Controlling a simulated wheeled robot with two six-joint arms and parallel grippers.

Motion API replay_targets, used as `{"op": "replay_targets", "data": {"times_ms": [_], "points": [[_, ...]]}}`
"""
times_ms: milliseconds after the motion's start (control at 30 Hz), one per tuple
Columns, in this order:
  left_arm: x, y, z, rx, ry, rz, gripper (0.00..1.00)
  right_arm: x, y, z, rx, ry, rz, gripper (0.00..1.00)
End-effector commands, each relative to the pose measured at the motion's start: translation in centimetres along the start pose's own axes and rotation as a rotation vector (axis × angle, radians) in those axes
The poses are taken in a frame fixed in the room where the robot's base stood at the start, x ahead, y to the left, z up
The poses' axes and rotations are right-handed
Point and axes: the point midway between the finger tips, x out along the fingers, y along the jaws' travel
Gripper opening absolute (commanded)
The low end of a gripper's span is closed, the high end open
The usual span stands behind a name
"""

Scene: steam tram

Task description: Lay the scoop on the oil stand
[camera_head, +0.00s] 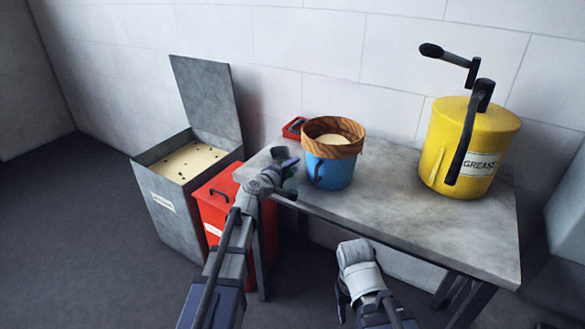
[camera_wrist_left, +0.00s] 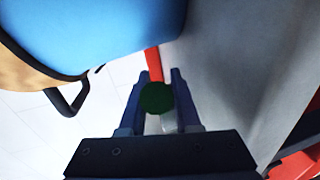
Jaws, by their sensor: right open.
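My left gripper (camera_head: 288,178) is at the front left edge of the grey table (camera_head: 400,215), beside and in front of the blue bucket. In the left wrist view, its two fingers (camera_wrist_left: 157,90) close on a dark green round end (camera_wrist_left: 155,98), which looks like the end of the scoop's handle. The rest of the scoop is hidden, and I cannot make it out in the head view. My right gripper (camera_head: 343,300) is in front of the table, below its edge, open and empty. A small red tray (camera_head: 292,128) lies behind the bucket at the back left.
The blue bucket (camera_head: 328,172) with a wooden rim holds pale material. A yellow grease drum (camera_head: 447,135) with a crank stands at the right. Left of the table are a red bin (camera_head: 212,205) and an open grey sand box (camera_head: 165,195). The table's middle is clear.

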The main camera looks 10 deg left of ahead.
Motion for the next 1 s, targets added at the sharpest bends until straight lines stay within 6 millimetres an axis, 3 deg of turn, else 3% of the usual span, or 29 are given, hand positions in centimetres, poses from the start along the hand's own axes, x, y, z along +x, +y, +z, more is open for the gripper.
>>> {"op": "replay_targets", "data": {"times_ms": [400,800,1000], "points": [[-0.1,0.6,-0.1,0.0,0.0,0.0,0.41,-0.6,0.1,0.0,0.0,0.0,0.0,0.5],[-8.1,0.5,0.1,-0.001,0.002,0.0,0.41,-2.0,0.2,0.1,0.0,0.0,0.0,0.5],[-10.9,0.4,0.0,-0.001,0.002,0.0,0.41,-2.5,0.2,0.1,0.0,0.0,0.0,0.5]]}}
